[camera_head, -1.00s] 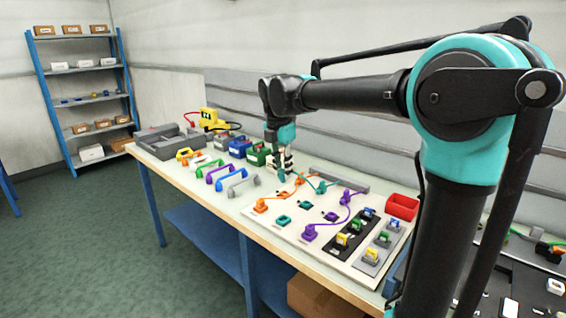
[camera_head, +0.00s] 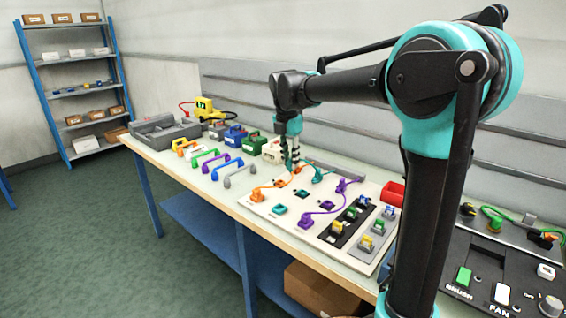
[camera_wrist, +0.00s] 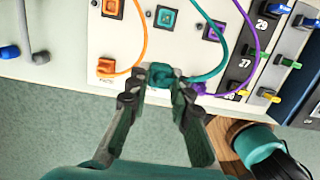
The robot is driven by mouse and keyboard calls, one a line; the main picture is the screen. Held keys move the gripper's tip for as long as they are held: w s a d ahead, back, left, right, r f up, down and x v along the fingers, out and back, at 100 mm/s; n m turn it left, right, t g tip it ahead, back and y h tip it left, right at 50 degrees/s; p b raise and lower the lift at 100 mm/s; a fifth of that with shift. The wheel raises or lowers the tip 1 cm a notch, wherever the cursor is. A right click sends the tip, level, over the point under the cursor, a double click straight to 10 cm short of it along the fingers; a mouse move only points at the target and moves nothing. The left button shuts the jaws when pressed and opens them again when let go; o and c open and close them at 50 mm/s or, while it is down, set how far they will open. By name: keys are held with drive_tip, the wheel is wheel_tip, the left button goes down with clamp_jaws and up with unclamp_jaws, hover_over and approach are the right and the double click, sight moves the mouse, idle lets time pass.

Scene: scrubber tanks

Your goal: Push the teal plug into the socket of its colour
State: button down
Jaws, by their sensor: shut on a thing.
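A teal cable runs from the plug to the upper right. A teal socket (camera_wrist: 167,18) with a dark-ringed centre shows beyond the plug, apart from it. A teal square piece (camera_head: 279,209) sits near the board's front in the head view. The plug is too small there to make out its tilt.
An orange plug (camera_wrist: 106,67) and a purple plug (camera_head: 304,221), both with cables, sit on the board (camera_head: 262,211). Switches (camera_head: 351,215) stand to the right, a red bin (camera_head: 392,195) behind them. Coloured handles (camera_head: 208,160) lie to the left.

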drive_tip(key=w+d, duration=0.4)
drive_tip(key=w, duration=0.1)
drive_tip(key=shift+w+d+f, duration=0.25)
drive_tip(key=shift+w+f, duration=0.15)
drive_tip(key=shift+f, duration=0.1)
drive_tip(key=shift+f, duration=4.9)
drive_tip(key=shift+f, duration=0.55)
drive_tip(key=shift+f, duration=0.3)
drive_tip(key=c, duration=1.3)
unclamp_jaws()
drive_tip(key=shift+f, duration=0.1)
drive_tip(key=shift+o, duration=0.4)
